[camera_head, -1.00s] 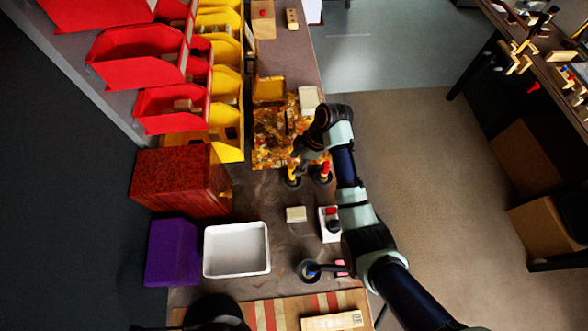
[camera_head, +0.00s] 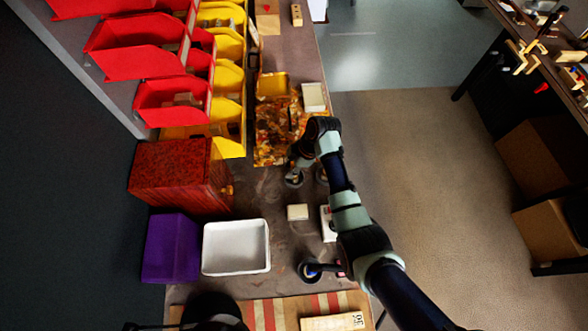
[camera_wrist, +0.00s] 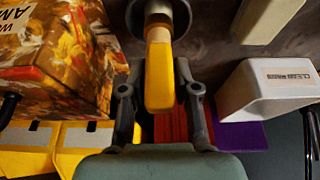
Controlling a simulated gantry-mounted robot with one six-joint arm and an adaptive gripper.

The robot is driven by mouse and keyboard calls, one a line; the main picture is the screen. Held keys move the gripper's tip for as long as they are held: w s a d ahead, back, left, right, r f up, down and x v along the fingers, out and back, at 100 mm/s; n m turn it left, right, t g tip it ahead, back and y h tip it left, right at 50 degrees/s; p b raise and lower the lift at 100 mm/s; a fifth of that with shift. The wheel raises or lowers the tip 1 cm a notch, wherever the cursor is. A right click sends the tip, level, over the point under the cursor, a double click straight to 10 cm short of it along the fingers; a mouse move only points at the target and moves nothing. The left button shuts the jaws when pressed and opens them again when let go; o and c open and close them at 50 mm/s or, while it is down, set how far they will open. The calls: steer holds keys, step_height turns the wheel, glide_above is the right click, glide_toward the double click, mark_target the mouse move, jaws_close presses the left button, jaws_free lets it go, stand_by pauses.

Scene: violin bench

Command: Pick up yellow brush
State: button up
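The yellow brush (camera_wrist: 160,75) shows in the wrist view with its yellow end toward me. Its far end meets a round dark holder (camera_wrist: 160,12). My gripper (camera_wrist: 160,68) has one finger on each side of the brush. Narrow gaps show between the fingers and the brush, so the gripper looks open around it. In the head view my gripper (camera_head: 299,162) is over the dark round holder (camera_head: 294,179) beside the patterned surface, and my arm hides the brush there.
A white tray (camera_head: 236,270), a purple block (camera_head: 171,248) and a reddish-brown box (camera_head: 178,178) stand on the left. A small pale block (camera_head: 297,212) lies nearer on the bench. A second round holder (camera_head: 321,175) is close on the right, partly covered by my arm.

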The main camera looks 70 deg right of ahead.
jaws_close()
step_height(320, 180, up, 20)
steer(key=p, duration=0.6)
steer(key=shift+p, duration=0.4)
